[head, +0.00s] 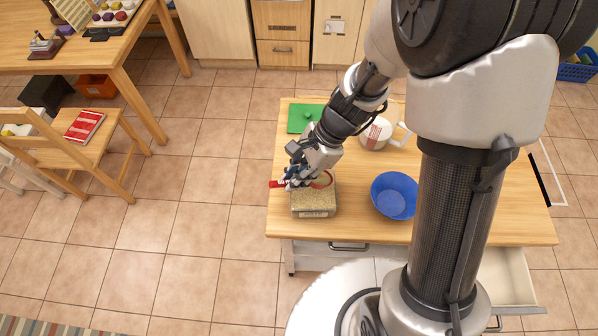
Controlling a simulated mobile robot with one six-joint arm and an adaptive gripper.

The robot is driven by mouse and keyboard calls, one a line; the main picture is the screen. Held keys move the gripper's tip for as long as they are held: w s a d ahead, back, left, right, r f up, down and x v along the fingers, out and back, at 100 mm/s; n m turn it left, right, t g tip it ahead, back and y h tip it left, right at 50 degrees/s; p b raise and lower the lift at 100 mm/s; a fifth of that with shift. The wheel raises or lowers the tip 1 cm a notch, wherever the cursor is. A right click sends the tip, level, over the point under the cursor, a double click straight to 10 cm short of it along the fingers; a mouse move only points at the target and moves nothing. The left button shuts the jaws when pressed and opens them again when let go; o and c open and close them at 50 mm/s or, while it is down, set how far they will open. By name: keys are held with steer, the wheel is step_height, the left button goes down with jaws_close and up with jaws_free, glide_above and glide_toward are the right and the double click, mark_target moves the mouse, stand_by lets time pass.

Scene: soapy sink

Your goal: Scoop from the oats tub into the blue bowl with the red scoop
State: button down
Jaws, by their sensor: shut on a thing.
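The oats tub (313,205), a tan box-like container, stands near the front left edge of the wooden table. My gripper (290,180) is over the back left part of the tub, shut on the red scoop (276,184). The scoop's red handle end sticks out to the left of the fingers, and a red curved part shows to the right, over the tub. My gripper hides the middle of the scoop, and I cannot tell how deep it sits in the oats. The blue bowl (394,196) stands upright to the right of the tub, apart from it, and looks empty.
A white mug-like container (376,133) with a handle stands behind the bowl. A green board (305,118) lies at the table's back left. Bare wooden table (356,225) shows between tub and bowl. A drawer (515,280) is open at the front right.

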steer(key=shift+s+a+r+t+h+p, duration=0.35)
steer(key=shift+h+p, duration=0.3)
steer(key=shift+p, duration=1.05)
steer(key=shift+a+r+t+h+p, duration=0.15)
steer(key=shift+a+r+h+p, duration=0.4)
steer(key=shift+p, duration=1.15)
steer(key=shift+d+h+p, duration=0.1)
steer(key=shift+h+p, duration=0.2)
steer(key=shift+p, duration=0.4)
steer(key=p, duration=0.2)
steer(key=shift+a+h+p, duration=0.2)
steer(key=shift+h+p, duration=0.1)
steer(key=shift+p, duration=0.1)
steer(key=shift+t+p, duration=0.3)
steer(key=shift+p, duration=0.15)
